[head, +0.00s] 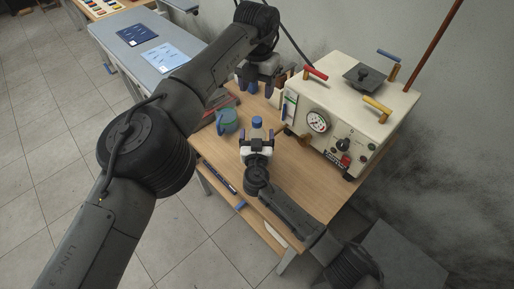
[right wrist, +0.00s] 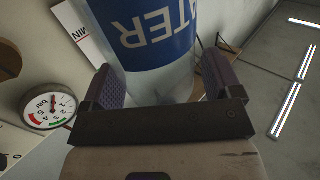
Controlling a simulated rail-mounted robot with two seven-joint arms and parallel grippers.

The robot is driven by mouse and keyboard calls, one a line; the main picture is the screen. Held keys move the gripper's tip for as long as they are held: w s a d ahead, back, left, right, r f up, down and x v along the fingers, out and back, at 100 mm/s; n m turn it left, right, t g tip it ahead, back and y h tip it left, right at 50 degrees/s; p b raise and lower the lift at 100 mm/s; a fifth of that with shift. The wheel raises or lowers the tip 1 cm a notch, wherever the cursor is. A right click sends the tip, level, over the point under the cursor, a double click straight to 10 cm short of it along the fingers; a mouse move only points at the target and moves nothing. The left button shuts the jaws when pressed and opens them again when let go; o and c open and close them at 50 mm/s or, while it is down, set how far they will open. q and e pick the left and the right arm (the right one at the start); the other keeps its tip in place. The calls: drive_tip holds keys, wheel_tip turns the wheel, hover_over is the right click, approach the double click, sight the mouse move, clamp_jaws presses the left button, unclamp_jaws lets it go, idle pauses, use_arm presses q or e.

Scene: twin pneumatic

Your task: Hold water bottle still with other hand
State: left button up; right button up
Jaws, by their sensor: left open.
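My left gripper (head: 256,90) is open and empty, behind the bottle over the table's back left part. The bottle's lower part is largely hidden by my right gripper in the head view.
A cream machine with a pressure gauge (head: 317,121) and coloured handles stands right of the bottle. A teal mug (head: 227,121) is close on the left. A dark pen-like object (head: 219,178) lies near the table's left front edge. Bare wood (head: 300,165) shows right of my right gripper.

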drive_tip(key=shift+o, duration=0.4)
drive_tip(key=shift+s, duration=0.1)
drive_tip(key=s, duration=1.3)
drive_tip(key=shift+s+a+p, duration=0.15)
drive_tip(key=shift+s+p, duration=0.2)
drive_tip(key=shift+p, duration=0.05)
